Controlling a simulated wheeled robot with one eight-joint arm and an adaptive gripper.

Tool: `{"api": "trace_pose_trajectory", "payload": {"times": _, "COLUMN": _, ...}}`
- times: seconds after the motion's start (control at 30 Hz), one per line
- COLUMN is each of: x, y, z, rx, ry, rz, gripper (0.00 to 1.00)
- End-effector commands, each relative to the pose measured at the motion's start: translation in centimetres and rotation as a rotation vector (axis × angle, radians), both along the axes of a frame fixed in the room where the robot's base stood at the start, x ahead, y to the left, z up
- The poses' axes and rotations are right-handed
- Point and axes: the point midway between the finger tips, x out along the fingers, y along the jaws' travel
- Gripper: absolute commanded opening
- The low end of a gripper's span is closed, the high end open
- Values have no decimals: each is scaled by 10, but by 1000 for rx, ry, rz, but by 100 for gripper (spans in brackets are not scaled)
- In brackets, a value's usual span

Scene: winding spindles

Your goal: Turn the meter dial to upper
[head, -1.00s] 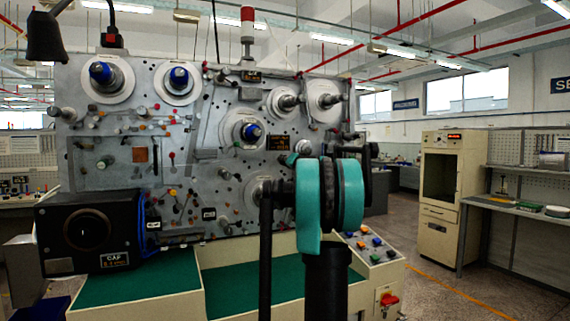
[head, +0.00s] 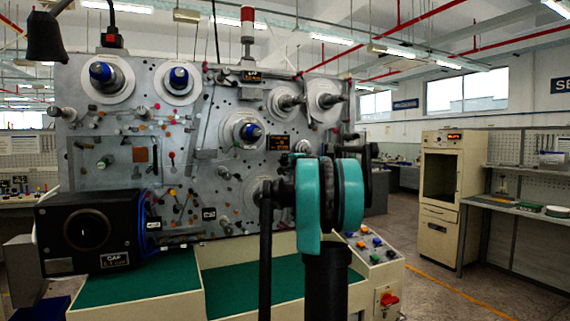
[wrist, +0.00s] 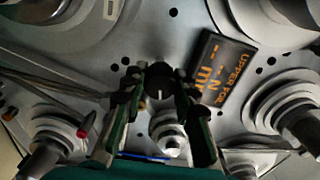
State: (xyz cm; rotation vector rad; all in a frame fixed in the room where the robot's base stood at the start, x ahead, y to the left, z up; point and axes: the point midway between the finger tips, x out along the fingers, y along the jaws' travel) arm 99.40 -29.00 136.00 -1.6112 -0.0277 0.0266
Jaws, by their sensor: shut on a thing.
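The meter dial (wrist: 161,101) is a small round black knob with a white pointer line, on the grey machine panel. In the wrist view its line stands about upright in the picture. My gripper (wrist: 160,86) has one dark finger on each side of the dial and is shut on it. A black label plate (wrist: 221,68) with orange lettering, including "UPPER", is beside the dial, tilted in the wrist view. The plate also shows in the head view (head: 280,143). In the head view my arm stands before this part of the panel, and I cannot make out the dial.
Spindles surround the dial; one (wrist: 169,136) is close below it in the wrist view. A red-tipped peg (wrist: 87,124) stands out at left. In the head view, a black box (head: 88,232) is at lower left and a button console (head: 372,262) at lower right.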

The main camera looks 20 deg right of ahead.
Motion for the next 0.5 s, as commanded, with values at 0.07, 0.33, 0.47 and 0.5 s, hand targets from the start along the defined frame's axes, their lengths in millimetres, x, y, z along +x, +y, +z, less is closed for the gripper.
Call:
{"api": "trace_pose_trajectory", "payload": {"times": 0.07, "x": 0, "y": -1, "z": 0, "rx": 29, "ry": 1, "rz": -1, "gripper": 0}}
{"api": "trace_pose_trajectory", "payload": {"times": 0.33, "x": 0, "y": -1, "z": -1, "rx": 85, "ry": 3, "rz": -1, "gripper": 0}}
{"api": "trace_pose_trajectory", "payload": {"times": 0.47, "x": 0, "y": -1, "z": -1, "rx": 90, "ry": 3, "rz": -1, "gripper": 0}}
{"api": "trace_pose_trajectory", "payload": {"times": 0.5, "x": 0, "y": -1, "z": -1, "rx": 90, "ry": 3, "rz": -1, "gripper": 0}}
